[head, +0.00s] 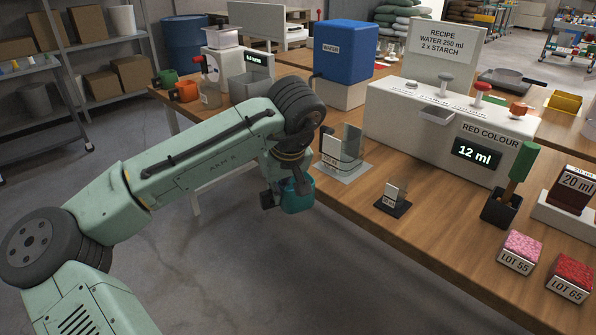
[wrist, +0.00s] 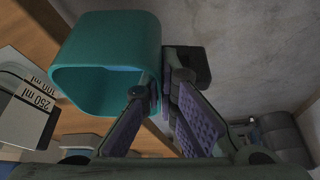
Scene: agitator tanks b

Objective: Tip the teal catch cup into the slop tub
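The teal catch cup (head: 298,197) hangs below my wrist, off the near left edge of the table and over the floor. In the wrist view the cup (wrist: 105,40) fills the upper left, with its open mouth towards the camera. Its contents cannot be made out clearly. My gripper (wrist: 162,80) has its two purple-padded fingers close together at the cup's side, beside a dark block that seems to belong to its handle. It appears shut on the cup; the exact contact is hidden. I cannot identify a slop tub in either view.
The wooden table (head: 400,240) is to the right, with a clear-sided stand (head: 345,165) near the cup and a small dark stand (head: 393,200). A blue water tank (head: 345,52) and white dispenser (head: 440,115) stand behind. Grey floor (head: 270,290) is open below the cup.

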